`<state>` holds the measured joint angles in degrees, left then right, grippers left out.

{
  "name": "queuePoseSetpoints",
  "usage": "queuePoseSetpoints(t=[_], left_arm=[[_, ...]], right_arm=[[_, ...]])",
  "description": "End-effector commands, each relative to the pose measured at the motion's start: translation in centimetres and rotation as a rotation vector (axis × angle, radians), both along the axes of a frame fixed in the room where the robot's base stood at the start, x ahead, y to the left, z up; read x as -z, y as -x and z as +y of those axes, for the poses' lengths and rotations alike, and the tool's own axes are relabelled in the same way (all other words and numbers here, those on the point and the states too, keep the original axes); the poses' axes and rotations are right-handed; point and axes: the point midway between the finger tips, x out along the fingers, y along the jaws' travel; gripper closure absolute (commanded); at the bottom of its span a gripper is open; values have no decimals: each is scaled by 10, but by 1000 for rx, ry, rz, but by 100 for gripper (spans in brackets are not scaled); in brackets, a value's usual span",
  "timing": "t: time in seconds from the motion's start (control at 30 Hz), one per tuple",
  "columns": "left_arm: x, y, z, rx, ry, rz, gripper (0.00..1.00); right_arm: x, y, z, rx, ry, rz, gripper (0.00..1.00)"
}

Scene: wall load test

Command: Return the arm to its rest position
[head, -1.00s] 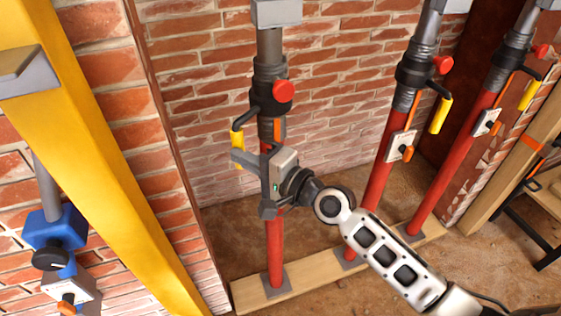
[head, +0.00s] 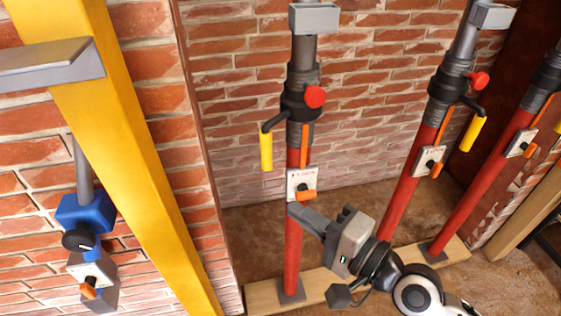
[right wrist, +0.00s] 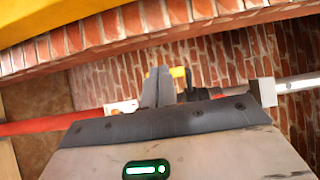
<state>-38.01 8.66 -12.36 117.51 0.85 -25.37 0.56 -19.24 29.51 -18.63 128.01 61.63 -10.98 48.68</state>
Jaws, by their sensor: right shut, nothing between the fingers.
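My right gripper (head: 300,212) comes in from the lower right in the head view. Its fingers are together with nothing between them, and they overlap the nearest red prop (head: 292,245) in the picture, just below its white tag plate (head: 301,182). I cannot tell whether they touch the prop. In the right wrist view the shut fingers (right wrist: 158,88) point away, with the red prop (right wrist: 40,126) lying across behind them. My left gripper is not in view.
Two more red props (head: 408,190) (head: 490,160) stand to the right on a wooden sill board (head: 262,298). A yellow beam (head: 130,130) slants down at left, near a blue clamp (head: 85,213). A brick wall (head: 240,130) stands behind. Bare floor (head: 250,240) lies between.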

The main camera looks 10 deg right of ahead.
Motion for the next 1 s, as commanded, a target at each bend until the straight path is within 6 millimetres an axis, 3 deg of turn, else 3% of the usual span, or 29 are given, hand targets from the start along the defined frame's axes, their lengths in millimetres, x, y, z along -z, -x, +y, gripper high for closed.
queuePoseSetpoints(t=[0.07,0.17,0.4,0.5,0.6,0.73,1.0], left_arm=[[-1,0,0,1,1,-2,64],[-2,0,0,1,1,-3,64],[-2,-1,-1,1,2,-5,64],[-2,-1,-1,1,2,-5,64],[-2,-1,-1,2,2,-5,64],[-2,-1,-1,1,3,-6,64],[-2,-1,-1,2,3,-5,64]], right_arm=[[4,1,0,6,26,-9,100],[26,4,-2,30,174,-51,100],[133,36,-23,18,949,-185,100],[169,55,-34,-53,1232,-207,100],[191,70,-43,-121,1417,-219,100],[202,78,-48,-165,1514,-226,100],[202,78,-49,-166,1517,-229,100]])
